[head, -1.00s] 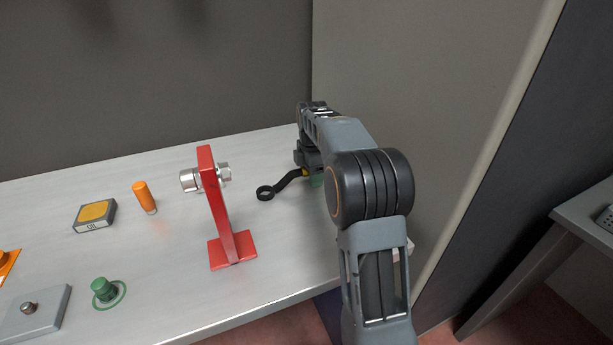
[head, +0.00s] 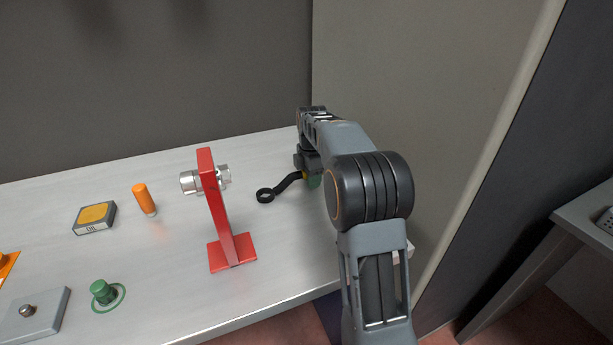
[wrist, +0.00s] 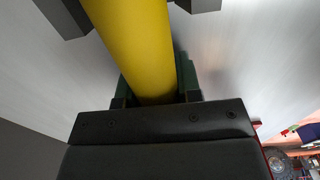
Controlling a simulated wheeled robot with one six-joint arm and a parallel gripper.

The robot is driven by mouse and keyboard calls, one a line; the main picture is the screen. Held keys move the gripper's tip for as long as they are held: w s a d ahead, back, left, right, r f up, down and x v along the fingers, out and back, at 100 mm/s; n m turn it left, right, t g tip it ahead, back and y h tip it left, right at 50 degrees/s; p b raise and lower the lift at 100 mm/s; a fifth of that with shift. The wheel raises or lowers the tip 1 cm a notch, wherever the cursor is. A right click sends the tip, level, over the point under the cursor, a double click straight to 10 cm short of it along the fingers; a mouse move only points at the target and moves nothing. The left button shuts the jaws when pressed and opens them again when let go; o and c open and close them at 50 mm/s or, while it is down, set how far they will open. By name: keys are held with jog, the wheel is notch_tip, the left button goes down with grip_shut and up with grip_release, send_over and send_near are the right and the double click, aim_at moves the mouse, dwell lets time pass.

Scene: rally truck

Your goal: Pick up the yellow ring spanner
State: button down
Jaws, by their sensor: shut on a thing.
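The yellow ring spanner has a black ring end (head: 265,196) and a bent black neck in the head view, low over or on the bench right of the red stand. My gripper (head: 309,170) is at its other end, mostly hidden behind my arm. In the wrist view the yellow handle (wrist: 135,40) runs between the jaws of my gripper (wrist: 152,92), which is shut on it. Green parts flank the handle there. I cannot tell whether the spanner touches the bench.
The red stand (head: 217,205) with a silver bolt is left of the spanner. An orange cylinder (head: 144,199), a grey-yellow box (head: 95,217), a green knob (head: 103,291) and a grey plate (head: 36,315) lie farther left on the bench (head: 170,285). A wall panel (head: 430,110) stands close right.

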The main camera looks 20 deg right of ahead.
notch_tip(320, 180, up, 10)
jog(key=p, duration=0.2)
jog(key=shift+p, duration=0.3)
dwell(0.3)
dwell(1.2)
